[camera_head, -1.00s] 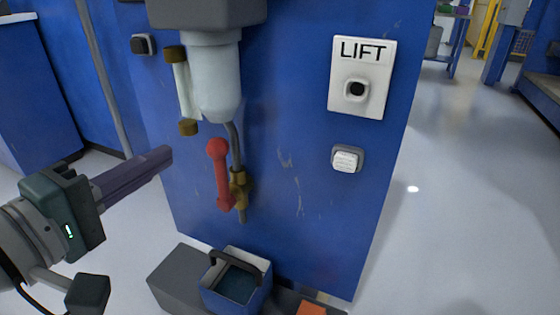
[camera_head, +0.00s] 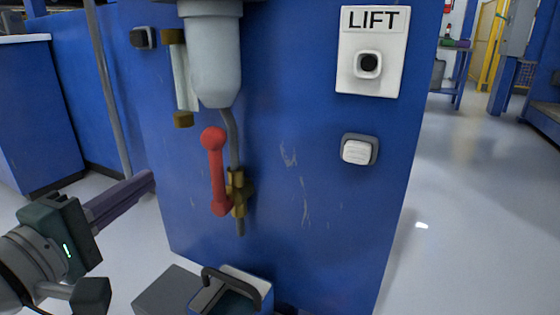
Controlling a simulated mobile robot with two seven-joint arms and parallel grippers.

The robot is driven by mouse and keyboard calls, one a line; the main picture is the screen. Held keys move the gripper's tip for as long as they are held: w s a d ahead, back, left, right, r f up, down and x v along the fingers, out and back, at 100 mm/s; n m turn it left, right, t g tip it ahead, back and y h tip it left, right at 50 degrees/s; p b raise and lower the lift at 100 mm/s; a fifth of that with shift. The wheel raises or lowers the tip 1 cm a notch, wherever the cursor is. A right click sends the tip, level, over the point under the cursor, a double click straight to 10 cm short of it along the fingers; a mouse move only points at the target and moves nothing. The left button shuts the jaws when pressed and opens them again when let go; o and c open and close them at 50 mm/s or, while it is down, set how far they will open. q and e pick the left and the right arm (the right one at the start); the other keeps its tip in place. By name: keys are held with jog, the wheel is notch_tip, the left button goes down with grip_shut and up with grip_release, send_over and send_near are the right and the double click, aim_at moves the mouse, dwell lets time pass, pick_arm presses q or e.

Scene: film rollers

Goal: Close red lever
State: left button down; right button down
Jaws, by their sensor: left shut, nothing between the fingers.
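The red lever (camera_head: 216,172) is on the front of a blue cabinet, beside a brass valve (camera_head: 238,193) on a thin pipe. It stands nearly upright, with its round red knob at the top and its lower end at the valve. My left gripper (camera_head: 148,183) is at the left, with its purple fingers shut and empty. Their tips point toward the cabinet, left of the lever and apart from it in the picture. My right gripper is not in view.
A pale cylinder (camera_head: 215,65) hangs above the valve. A LIFT button plate (camera_head: 371,50) and a white switch (camera_head: 358,151) are on the cabinet's right. A blue bin with a dark handle (camera_head: 254,284) stands below. Open floor (camera_head: 470,220) lies to the right.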

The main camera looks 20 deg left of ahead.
aim_at(217, 174)
pick_arm(q)
jog(key=w+d, duration=0.3)
jog(key=w, duration=0.5)
jog(key=shift+d, duration=0.2)
